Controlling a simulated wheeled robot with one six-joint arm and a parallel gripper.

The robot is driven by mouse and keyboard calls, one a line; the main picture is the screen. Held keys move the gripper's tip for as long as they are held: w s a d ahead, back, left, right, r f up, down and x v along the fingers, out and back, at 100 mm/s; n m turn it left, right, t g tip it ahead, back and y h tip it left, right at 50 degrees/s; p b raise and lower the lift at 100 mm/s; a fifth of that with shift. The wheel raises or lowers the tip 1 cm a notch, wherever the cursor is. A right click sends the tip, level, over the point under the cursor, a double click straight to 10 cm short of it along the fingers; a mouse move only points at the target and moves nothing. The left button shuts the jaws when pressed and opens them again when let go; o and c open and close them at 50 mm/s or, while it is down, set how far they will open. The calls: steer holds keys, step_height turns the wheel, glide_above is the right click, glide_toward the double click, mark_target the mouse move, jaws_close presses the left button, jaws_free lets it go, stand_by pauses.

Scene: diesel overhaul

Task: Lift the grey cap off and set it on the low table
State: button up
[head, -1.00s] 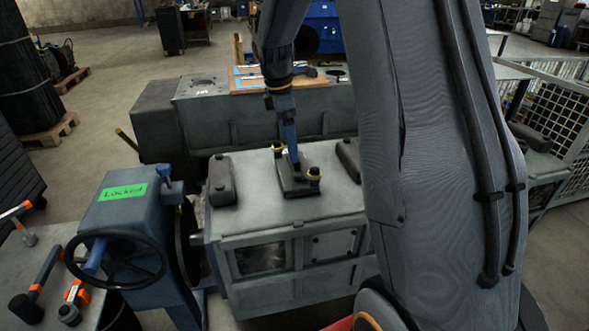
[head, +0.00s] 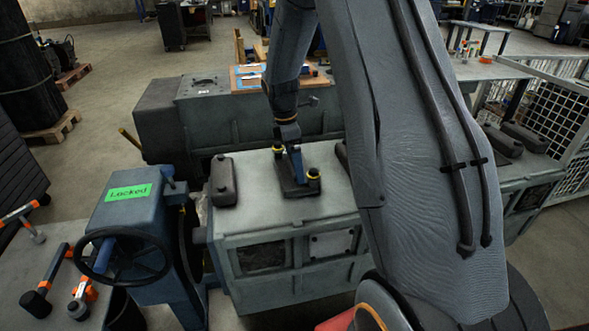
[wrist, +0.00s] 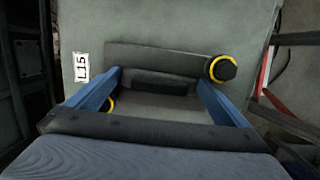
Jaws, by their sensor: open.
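The dark grey cap (head: 300,191) sits on top of the engine block, between two black knobs with yellow rings, the left knob (head: 278,150) and the right knob (head: 313,178). In the wrist view, the cap (wrist: 140,55) shows a raised dark ridge (wrist: 160,87) in its middle. My gripper (head: 298,180) is over the cap, pointing down. In the wrist view my gripper (wrist: 160,84) is open, with blue fingers spread on either side of the ridge. Whether the fingers touch the cap cannot be told. The cap's near part is hidden by my gripper.
Another dark cover (head: 223,181) stands left of the cap; one to the right is mostly hidden by my arm. A grey table (head: 50,265) with tools is at lower left, beside a blue stand (head: 128,215) with a handwheel. A wire cage (head: 555,125) stands right.

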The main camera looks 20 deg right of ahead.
steer(key=c, duration=1)
steer(key=shift+w+r, duration=0.1)
step_height(320, 180, up, 9)
steer(key=shift+f+b, duration=0.15)
steer(key=shift+b, duration=1.1)
steer(key=shift+r+p, duration=0.45)
steer(key=shift+r, duration=0.8)
